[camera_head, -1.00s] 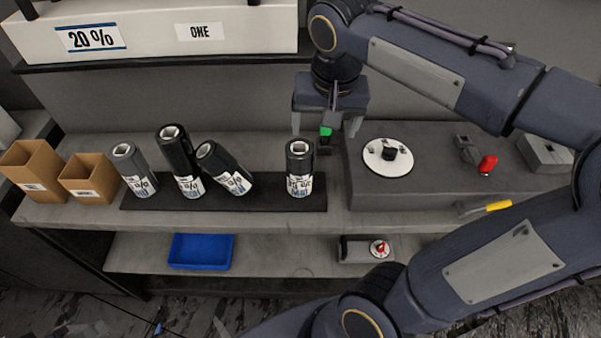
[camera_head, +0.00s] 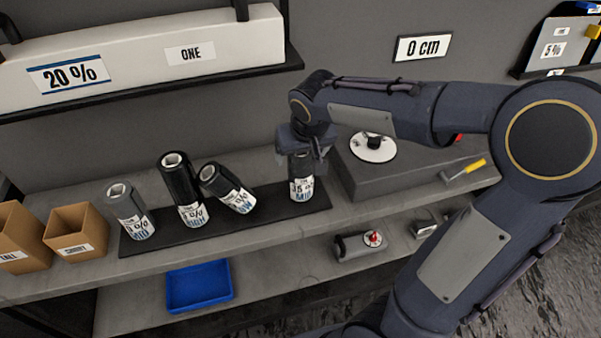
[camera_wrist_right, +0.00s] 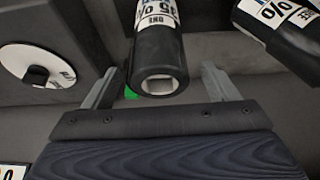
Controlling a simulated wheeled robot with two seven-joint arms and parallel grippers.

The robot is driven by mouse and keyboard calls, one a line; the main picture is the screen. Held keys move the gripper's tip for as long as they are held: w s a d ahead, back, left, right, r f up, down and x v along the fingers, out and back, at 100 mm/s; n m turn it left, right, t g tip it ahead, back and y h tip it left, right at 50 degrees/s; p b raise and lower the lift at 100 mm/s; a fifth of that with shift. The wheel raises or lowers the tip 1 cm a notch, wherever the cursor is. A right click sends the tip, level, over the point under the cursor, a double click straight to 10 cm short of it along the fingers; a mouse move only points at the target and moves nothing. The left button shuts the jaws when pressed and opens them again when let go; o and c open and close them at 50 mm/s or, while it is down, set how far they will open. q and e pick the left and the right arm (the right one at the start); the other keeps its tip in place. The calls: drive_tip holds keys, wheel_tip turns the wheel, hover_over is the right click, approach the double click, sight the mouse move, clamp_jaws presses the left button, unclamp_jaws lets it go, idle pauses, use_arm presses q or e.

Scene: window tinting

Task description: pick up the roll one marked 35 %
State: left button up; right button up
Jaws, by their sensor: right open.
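The roll marked 35 % (camera_head: 302,184) stands upright at the right end of a black mat (camera_head: 262,211) on the bench. Its upper end is partly hidden by my right gripper (camera_head: 304,158) in the head view. In the right wrist view, this black roll (camera_wrist_right: 160,62) with a white label reading ONE lies between the two open fingers of my right gripper (camera_wrist_right: 168,88), with a gap on each side. The fingers are not closed on it. My left gripper is not in view.
Several other rolls stand on the mat to the left, one upright (camera_head: 184,192) and one tilted (camera_head: 230,188). Cardboard boxes (camera_head: 77,230) are at the far left. A raised grey block with a white disc (camera_head: 373,148) is to the right. A blue tray (camera_head: 199,286) sits below.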

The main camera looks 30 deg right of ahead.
drive_tip(key=x, duration=0.2)
drive_tip(key=shift+w+f, duration=0.15)
drive_tip(key=shift+f, duration=0.05)
drive_tip(key=shift+r, duration=0.1)
drive_tip(key=c, duration=1.8)
drive_tip(key=shift+o, duration=0.2)
